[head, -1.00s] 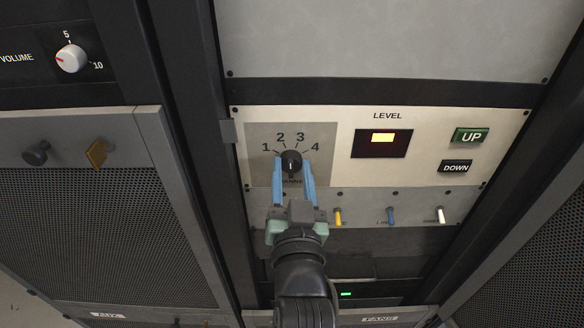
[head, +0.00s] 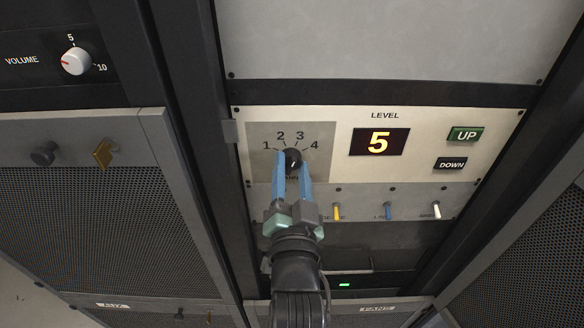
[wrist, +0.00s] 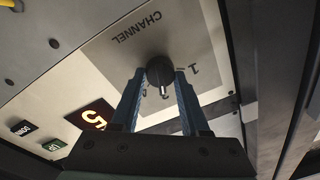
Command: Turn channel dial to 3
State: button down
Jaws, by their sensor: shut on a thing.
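The channel dial (head: 293,158) is a round black knob on a grey plate, with the numbers 1 to 4 in an arc above it. My gripper (head: 292,164) reaches up from below, its blue fingers shut on the knob from both sides. The wrist view shows the dial (wrist: 160,72) between the fingertips (wrist: 160,78), with the panel upside down. A pale mark on the knob points down in that picture, to the number side, near the 2 and 3. The exact number it meets is unclear. The fingers partly cover the CHANNEL label in the head view.
Right of the dial are a LEVEL display (head: 379,142) reading 5, a green UP button (head: 465,134) and a black DOWN button (head: 450,164). Small yellow, blue and white levers stand below. A volume knob (head: 76,61) is at upper left.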

jog(key=shift+c, duration=2)
grip_release()
jog(key=shift+s, duration=0.1)
jog(key=s+f+b, duration=0.1)
jog(key=s+b, duration=0.4)
jog(key=s, duration=0.7)
jog(key=shift+s, duration=0.4)
jog(key=shift+d+f, duration=0.1)
